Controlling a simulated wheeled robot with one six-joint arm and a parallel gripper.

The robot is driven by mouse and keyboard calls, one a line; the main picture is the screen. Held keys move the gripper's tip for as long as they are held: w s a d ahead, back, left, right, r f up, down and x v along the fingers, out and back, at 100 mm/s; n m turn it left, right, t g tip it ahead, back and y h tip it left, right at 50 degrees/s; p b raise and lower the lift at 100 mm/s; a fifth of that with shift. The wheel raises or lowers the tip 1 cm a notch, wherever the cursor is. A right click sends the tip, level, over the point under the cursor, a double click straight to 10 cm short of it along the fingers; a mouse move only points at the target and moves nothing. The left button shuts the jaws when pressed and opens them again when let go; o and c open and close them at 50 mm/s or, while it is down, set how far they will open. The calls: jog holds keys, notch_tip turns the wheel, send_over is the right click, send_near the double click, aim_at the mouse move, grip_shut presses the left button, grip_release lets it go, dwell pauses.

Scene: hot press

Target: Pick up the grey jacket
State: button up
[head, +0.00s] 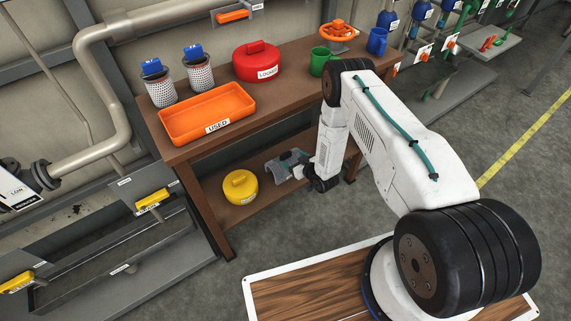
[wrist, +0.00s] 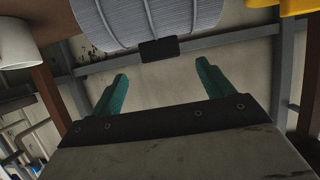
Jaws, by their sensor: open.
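The grey jacket is a ribbed grey cylinder with a black clasp, at the top of the wrist view (wrist: 150,18). In the head view, what looks like it is a small grey shape (head: 273,172) on the lower shelf, partly hidden by my gripper (head: 292,160). My gripper is open in the wrist view (wrist: 160,70), with its two teal fingers apart and nothing between them. The jacket lies past the fingertips and off to one side of them, toward the top of the picture. I see no contact.
A yellow lidded pot (head: 240,187) stands left of my gripper on the lower shelf. A white object (wrist: 15,45) is at the wrist view's left. The brown bench top (head: 290,85) is above, with an orange tray (head: 165,118), red pot (head: 257,64) and green mug (head: 318,62).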

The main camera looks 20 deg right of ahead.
aim_at(287, 156)
jog(key=x, duration=0.5)
jog(key=shift+w+a+f, duration=0.2)
jog(key=shift+w+f, duration=0.05)
jog(key=shift+f, duration=0.1)
jog(key=c, duration=1.5)
